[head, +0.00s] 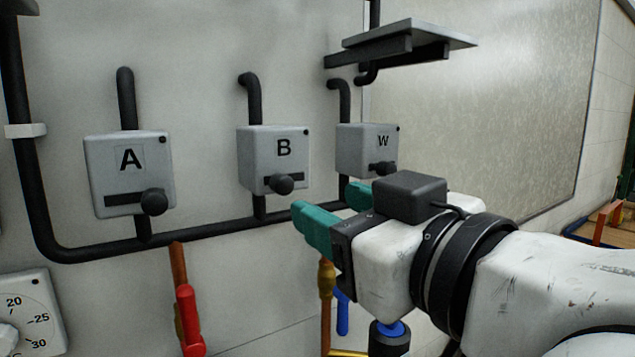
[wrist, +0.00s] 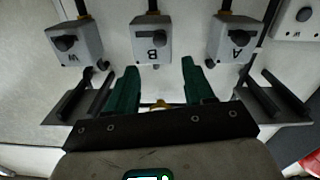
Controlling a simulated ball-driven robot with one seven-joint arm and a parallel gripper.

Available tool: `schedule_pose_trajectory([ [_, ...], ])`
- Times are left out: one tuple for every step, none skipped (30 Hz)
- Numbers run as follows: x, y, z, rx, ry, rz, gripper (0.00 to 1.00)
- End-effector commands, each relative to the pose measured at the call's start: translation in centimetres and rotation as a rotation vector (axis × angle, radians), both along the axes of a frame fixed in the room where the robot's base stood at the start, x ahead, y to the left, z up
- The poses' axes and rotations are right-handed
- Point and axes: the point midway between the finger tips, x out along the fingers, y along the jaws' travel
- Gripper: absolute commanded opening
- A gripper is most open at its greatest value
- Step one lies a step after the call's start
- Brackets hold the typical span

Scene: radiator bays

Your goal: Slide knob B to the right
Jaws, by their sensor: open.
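Box B (head: 258,148) is a grey box on the wall, between boxes A and W. My gripper (head: 325,200) has teal fingers, open and empty. In the head view it is right of and below knob B. In the wrist view the fingers (wrist: 158,67) point towards box B, apart from the knob.
Box A (head: 130,165) is at left, and box W (head: 365,150) is behind my gripper at right. Dark pipes (head: 190,235) run below the boxes. A grey shelf (head: 410,38) juts out above box W. A red-handled valve (head: 187,315) is below.

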Motion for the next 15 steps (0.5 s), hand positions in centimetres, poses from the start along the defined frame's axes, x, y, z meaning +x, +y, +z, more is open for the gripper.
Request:
schedule_pose_trajectory([
  [0.4, 0.3, 0.0, -0.001, 0.003, 0.002, 0.53],
  [0.7, 0.5, 0.0, -0.002, 0.004, 0.001, 0.53],
  [1.1, 0.8, 0.0, -0.002, 0.005, 0.001, 0.53],
  [1.5, 1.1, -0.1, -0.003, 0.006, 0.002, 0.53],
  [2.0, 1.3, -0.1, -0.003, 0.006, 0.001, 0.53],
  [2.6, 1.7, 0.0, -0.003, 0.007, 0.001, 0.53],
  [3.1, 2.0, 0.0, -0.003, 0.007, 0.001, 0.53],
  [3.5, 2.4, 0.0, -0.003, 0.007, 0.001, 0.53],
  [4.2, 2.8, 0.0, -0.004, 0.007, 0.001, 0.53],
  [4.6, 3.1, 0.0, -0.002, 0.006, 0.001, 0.53],
  [5.1, 3.4, 0.0, -0.002, 0.007, 0.001, 0.53],
  [5.7, 3.7, 0.0, -0.002, 0.007, 0.0, 0.53],
  [6.1, 4.0, 0.0, -0.002, 0.006, 0.0, 0.53],
  [6.5, 4.2, -0.1, -0.003, 0.006, 0.0, 0.53],
  [6.9, 4.5, 0.0, -0.002, 0.006, -0.001, 0.53],
])
